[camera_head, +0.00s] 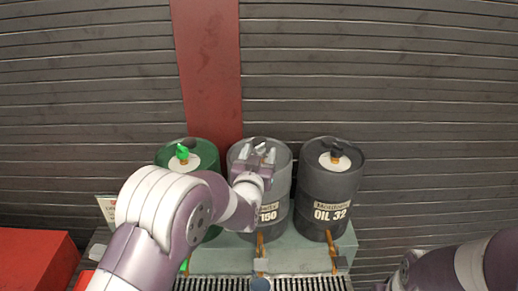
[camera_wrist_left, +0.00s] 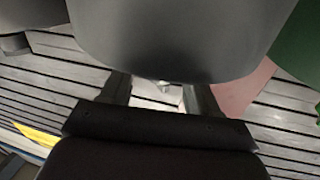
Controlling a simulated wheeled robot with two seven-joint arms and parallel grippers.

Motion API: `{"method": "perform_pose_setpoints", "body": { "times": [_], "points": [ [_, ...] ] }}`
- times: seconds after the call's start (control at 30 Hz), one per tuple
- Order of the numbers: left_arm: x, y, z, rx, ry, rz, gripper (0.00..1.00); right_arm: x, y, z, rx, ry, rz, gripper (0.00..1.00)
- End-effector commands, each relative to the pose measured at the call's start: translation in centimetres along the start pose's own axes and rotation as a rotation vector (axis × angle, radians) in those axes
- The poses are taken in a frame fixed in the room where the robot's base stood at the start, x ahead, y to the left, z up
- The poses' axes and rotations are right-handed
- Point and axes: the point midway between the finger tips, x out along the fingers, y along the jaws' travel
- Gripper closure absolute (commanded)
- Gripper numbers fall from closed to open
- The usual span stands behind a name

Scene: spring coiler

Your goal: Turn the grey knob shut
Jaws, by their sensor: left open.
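The grey drum (camera_head: 279,191) stands in the middle of a row of three. Its lid is partly covered by my left gripper (camera_head: 260,153), which reaches over the top with its fingers apart. I cannot clearly make out a grey knob on the lid; the gripper hides that part. A grey tap handle (camera_head: 261,265) shows below this drum, on an orange-brown spout. In the left wrist view, the grey drum (camera_wrist_left: 170,40) fills the upper middle, and the open fingers (camera_wrist_left: 160,95) show below it with a small pale shape between them. My right gripper is out of view.
A green drum (camera_head: 207,158) with a green knob (camera_head: 183,152) stands left, and a dark drum (camera_head: 312,187) with a black knob (camera_head: 336,151) right. They stand on a grey-green bench (camera_head: 225,256) above a grate (camera_head: 300,283). A red box (camera_head: 38,263) is at lower left.

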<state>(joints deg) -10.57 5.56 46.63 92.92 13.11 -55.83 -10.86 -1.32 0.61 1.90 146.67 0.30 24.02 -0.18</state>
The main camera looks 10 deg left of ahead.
Motion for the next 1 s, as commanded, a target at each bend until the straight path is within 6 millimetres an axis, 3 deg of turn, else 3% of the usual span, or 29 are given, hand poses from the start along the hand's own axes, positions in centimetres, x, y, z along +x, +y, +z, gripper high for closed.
{"method": "perform_pose_setpoints", "body": {
  "times": [0.27,0.47,0.77,1.0],
  "points": [
    [0.3,0.01,0.04,0.0,0.0,0.0,0.39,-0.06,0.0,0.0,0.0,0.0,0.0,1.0],
    [0.28,0.01,0.04,0.0,0.0,0.0,0.95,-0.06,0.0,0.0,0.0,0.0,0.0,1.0],
    [0.26,0.15,0.07,-0.002,-0.001,-0.025,0.95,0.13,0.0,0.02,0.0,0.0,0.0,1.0],
    [0.28,0.47,0.17,-0.001,-0.01,-0.148,0.95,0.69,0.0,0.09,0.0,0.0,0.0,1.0]
  ]
}}
